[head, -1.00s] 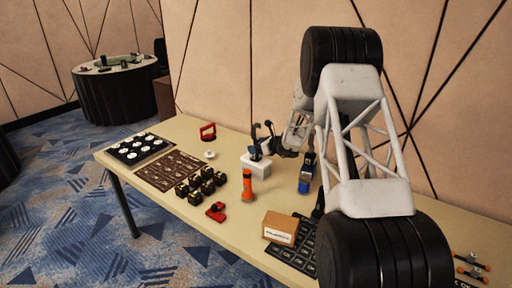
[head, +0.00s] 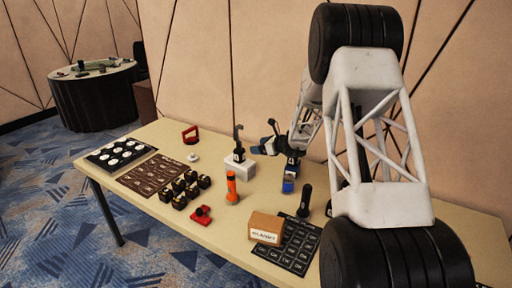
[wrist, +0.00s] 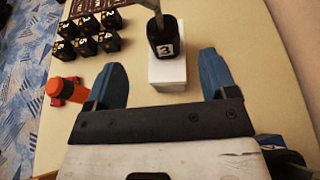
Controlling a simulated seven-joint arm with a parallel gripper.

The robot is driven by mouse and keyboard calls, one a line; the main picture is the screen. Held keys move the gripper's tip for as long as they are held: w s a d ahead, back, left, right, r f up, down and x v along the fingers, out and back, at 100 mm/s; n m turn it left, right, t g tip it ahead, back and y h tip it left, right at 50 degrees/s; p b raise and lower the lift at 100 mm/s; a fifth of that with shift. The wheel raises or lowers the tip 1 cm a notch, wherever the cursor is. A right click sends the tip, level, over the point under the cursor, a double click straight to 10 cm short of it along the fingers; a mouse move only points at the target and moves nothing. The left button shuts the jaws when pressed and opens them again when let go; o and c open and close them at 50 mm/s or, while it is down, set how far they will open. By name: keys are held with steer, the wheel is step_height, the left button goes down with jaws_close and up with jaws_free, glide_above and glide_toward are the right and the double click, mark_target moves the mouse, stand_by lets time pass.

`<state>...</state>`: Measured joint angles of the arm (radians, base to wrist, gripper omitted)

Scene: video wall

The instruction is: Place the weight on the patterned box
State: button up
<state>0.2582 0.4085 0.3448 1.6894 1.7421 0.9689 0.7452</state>
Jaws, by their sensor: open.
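The black weight (head: 238,155), with a tall thin stem, stands upright on a small white box (head: 234,170) near the middle of the table. In the wrist view the weight (wrist: 163,28) shows a white label reading 3, and the white box (wrist: 168,75) lies beneath it. I cannot make out a pattern on this box. My gripper (head: 265,138) is to the right of the weight, apart from it. In the wrist view its blue fingers (wrist: 160,62) are spread wide and empty, with the box and weight seen between and beyond them.
An orange flashlight (head: 231,188) stands close in front of the white box. Several numbered black cubes (head: 185,188) and a red item (head: 201,215) lie to the left. A cardboard box (head: 265,228), a black mat (head: 298,245) and a black flashlight (head: 305,201) are at the front right.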

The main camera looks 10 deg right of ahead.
steer(key=shift+s+r, duration=0.1)
stand_by(0.6)
steer(key=s+a+r+n+g+h, duration=0.1)
steer(key=s+a+r+n+g, duration=0.1)
steer(key=s+a+r+n, duration=0.5)
steer(key=s+a+r+n+g, duration=0.15)
steer(key=s+r, duration=0.35)
steer(key=s, duration=0.7)
steer(key=s+a+r+n+g+h, duration=0.1)
steer(key=s+a+r+n+g, duration=0.35)
steer(key=s, duration=0.45)
steer(key=s+d+r+n+h, duration=0.1)
steer(key=s+n+h, duration=0.3)
steer(key=s, duration=1.3)
steer(key=s+d+r+n+h, duration=0.2)
steer(key=s+n, duration=0.7)
steer(key=s, duration=0.9)
steer(key=shift+s+d+n+t+h, duration=0.15)
steer(key=shift+d+n+t+h, duration=0.25)
steer(key=shift+h, duration=0.6)
